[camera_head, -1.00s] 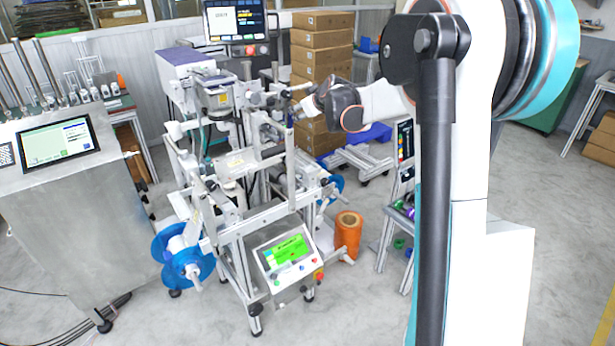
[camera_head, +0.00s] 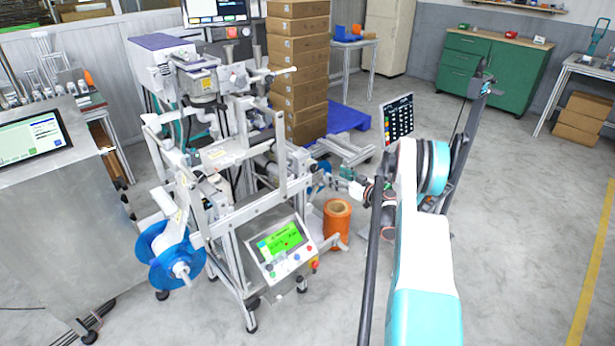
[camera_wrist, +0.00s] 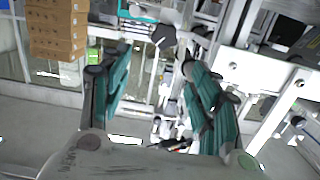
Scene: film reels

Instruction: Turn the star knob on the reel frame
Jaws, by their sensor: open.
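The reel frame (camera_head: 262,215) is a silver machine stand with rails, a blue reel (camera_head: 178,252) at its lower left and a green-screened panel in front. My gripper (camera_head: 340,176) is at the right side of the frame, small in the head view. In the wrist view my gripper (camera_wrist: 155,60) is open, its two teal-padded fingers apart with nothing held between them. A dark grey lobed knob (camera_wrist: 163,36), which looks like the star knob, is just beyond the fingertips, toward the upper middle. I cannot make out the knob in the head view.
An orange spool (camera_head: 337,222) stands below my gripper. The control panel (camera_head: 282,250) juts from the frame's front. Stacked cartons (camera_head: 298,75) and a blue pallet (camera_head: 340,118) are behind. A steel cabinet (camera_head: 55,215) is at left. Floor at right is open.

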